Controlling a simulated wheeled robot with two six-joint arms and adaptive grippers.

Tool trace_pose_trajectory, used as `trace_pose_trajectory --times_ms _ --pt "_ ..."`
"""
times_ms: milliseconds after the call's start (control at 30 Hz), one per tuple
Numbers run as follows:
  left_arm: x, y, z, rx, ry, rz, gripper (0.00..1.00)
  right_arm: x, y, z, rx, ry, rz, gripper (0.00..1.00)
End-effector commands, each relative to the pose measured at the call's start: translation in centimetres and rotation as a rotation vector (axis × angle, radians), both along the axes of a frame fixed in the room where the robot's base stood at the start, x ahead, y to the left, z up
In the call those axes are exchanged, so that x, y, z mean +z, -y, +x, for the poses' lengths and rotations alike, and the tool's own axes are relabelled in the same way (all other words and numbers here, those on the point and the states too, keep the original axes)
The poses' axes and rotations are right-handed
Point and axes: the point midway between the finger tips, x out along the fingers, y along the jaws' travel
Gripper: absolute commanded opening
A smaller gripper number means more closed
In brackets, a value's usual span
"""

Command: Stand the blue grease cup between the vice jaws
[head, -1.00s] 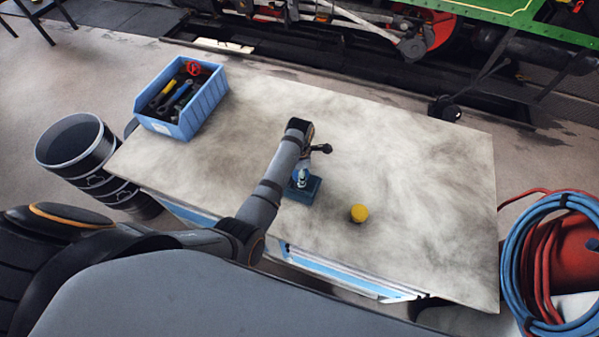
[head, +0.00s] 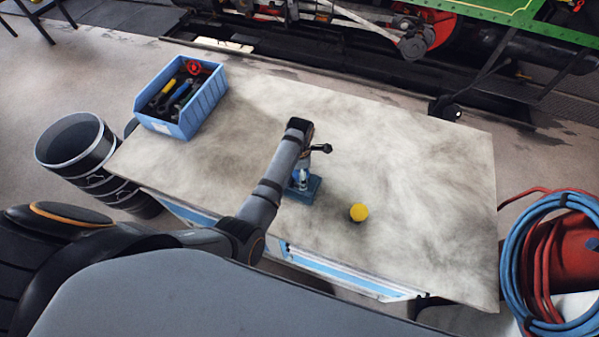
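A small blue block-like thing (head: 313,190), which looks like the vice, stands near the front middle of the bench. My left arm comes in from the left and its wrist hangs over this block. My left gripper (head: 303,179) points down at the block, small and mostly hidden by my wrist. A small silver piece shows at its tip; whether it is a finger or something held I cannot tell. I cannot make out the blue grease cup or the vice jaws. My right gripper is not in view.
A yellow-topped round thing (head: 359,212) stands right of the blue block. A blue bin (head: 200,108) with tools sits at the bench's back left. The bench top (head: 420,180) is clear on the right. A dark bin (head: 80,150) and a blue hose (head: 520,245) flank the bench.

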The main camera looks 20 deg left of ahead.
Motion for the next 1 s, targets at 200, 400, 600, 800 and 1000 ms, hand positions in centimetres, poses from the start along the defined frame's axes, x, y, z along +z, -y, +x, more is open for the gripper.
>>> trace_pose_trajectory --times_ms 200,400,600,800,1000 --pt "0.7 0.0 0.1 0.000 0.004 0.000 0.86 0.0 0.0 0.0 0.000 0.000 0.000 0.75" --pt "2.3 0.0 0.1 0.000 0.003 -0.001 0.86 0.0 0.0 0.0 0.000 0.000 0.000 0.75" --pt "4.0 0.0 0.1 0.000 0.003 -0.002 0.86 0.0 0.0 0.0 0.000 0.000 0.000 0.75" --pt "5.6 0.0 0.1 0.000 0.003 -0.001 0.86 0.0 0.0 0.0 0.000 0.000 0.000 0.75" --pt "6.9 0.0 0.1 0.000 0.002 0.000 0.86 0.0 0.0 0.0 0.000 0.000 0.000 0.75"
